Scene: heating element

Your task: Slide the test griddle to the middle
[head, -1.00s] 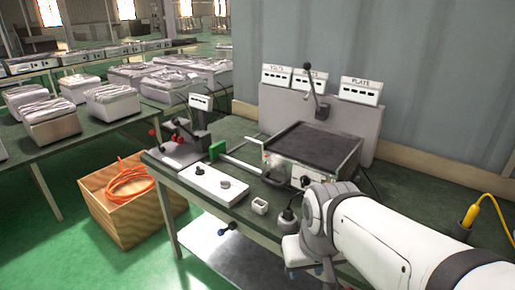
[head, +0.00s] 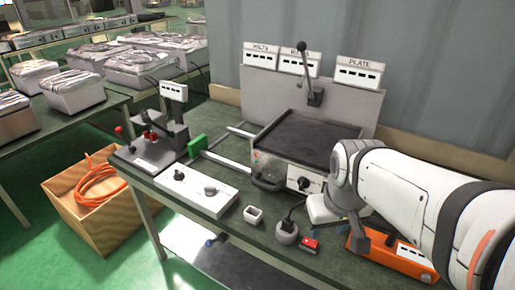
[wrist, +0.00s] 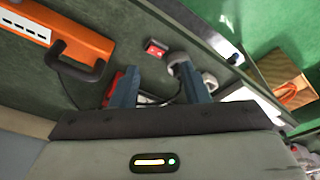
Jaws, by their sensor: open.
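The test griddle (head: 309,137) stands on the bench in the head view, a low metal box with a dark flat plate on top and a black knob on its front. It sits at the right part of two pale rails (head: 222,160); a green block (head: 197,146) is on their left part. My arm covers the griddle's right front corner. My gripper (wrist: 158,68) is open, with two blue fingers apart and nothing visibly held between them. In the head view it is small and partly hidden, low in front of the griddle's right side. The griddle cannot be made out in the wrist view.
An orange device (head: 392,257) with a black handle lies front right, near my gripper.

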